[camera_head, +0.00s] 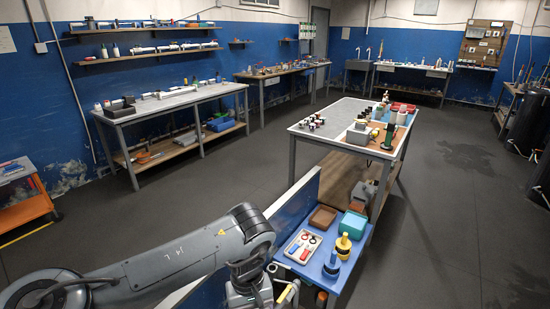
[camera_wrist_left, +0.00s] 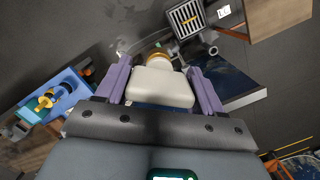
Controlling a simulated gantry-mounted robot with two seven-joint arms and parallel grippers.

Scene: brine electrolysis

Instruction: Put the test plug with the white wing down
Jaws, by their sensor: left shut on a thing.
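My left gripper (camera_wrist_left: 164,84) is shut on the test plug with the white wing (camera_wrist_left: 162,88). The white wing lies between the purple fingers in the left wrist view, and a brass-coloured part shows beyond it. The plug appears to be held over or near the floor, clear of any surface I can make out. In the head view my left arm comes in from the left and its wrist is at the bottom edge, left of a blue bench top (camera_head: 312,272); the fingers and plug are not clear there. My right gripper is not in view.
The blue bench top carries a pale tray (camera_head: 291,251) with small parts, yellow-and-black plugs (camera_head: 331,266), a brown box (camera_head: 322,217) and a teal box (camera_head: 354,225). A blue-and-white upright panel (camera_head: 297,205) stands along its left side. A grey-topped table (camera_head: 335,118) stands behind.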

